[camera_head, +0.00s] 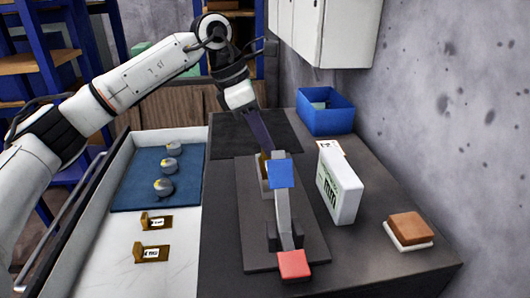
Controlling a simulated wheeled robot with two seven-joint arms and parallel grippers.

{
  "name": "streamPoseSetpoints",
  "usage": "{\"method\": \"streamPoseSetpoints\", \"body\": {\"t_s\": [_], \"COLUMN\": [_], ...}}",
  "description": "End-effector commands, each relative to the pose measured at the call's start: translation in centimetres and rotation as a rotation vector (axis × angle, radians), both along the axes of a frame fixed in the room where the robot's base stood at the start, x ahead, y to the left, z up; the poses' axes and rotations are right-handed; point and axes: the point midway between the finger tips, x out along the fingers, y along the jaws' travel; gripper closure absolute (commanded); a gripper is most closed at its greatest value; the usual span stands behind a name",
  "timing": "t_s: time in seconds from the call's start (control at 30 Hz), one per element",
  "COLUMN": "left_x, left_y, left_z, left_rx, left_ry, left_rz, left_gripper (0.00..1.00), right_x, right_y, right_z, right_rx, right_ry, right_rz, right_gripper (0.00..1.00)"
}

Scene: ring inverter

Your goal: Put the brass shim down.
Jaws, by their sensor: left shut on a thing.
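My left gripper (262,146) reaches down from the upper left with its dark fingers shut on the brass shim (263,166). The shim is a small brass-coloured piece, seen just left of and behind the blue block (281,173) of a grey fixture (250,225). Most of the shim is hidden by the fingers and the fixture, and I cannot tell whether it touches the fixture. Two brass pieces with white labels, a farther one (156,221) and a nearer one (152,253), lie in the white tray (180,280) on the left. My right gripper is not in view.
A blue mat (130,185) in the tray carries three grey round pieces with yellow marks. The fixture has a red block (294,265) in front. A white box (339,185) stands to its right. A blue bin (325,115) is behind, and a brown block (409,226) lies at right.

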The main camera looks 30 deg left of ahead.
Motion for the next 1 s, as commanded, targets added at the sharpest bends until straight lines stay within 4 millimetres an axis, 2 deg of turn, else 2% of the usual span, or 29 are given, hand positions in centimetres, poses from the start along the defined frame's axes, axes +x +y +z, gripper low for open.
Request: {"method": "streamPoseSetpoints", "body": {"t_s": [0.2, 0.57, 0.6, 0.67, 1.0], "left_x": [-0.1, 0.0, 0.0, 0.0, 0.0], "left_y": [0.0, 0.0, 0.0, 0.0, 0.0], "left_z": [-3.0, -3.5, -3.4, -3.4, -3.1], "left_rx": [0.0, -0.001, 0.0, 0.001, 0.0], "left_ry": [0.002, 0.001, 0.001, 0.002, 0.001], "left_rz": [-0.001, 0.0, 0.0, 0.0, 0.0], "left_gripper": [1.0, 1.0, 0.83, 0.73, 0.71], "right_x": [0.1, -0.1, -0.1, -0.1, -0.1], "right_y": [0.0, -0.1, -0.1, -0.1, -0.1], "right_z": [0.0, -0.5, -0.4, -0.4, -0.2], "right_rx": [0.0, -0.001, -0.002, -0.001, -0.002], "right_ry": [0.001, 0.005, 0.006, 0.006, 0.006], "right_rz": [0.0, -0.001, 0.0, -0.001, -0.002], "right_gripper": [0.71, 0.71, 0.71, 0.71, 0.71]}}
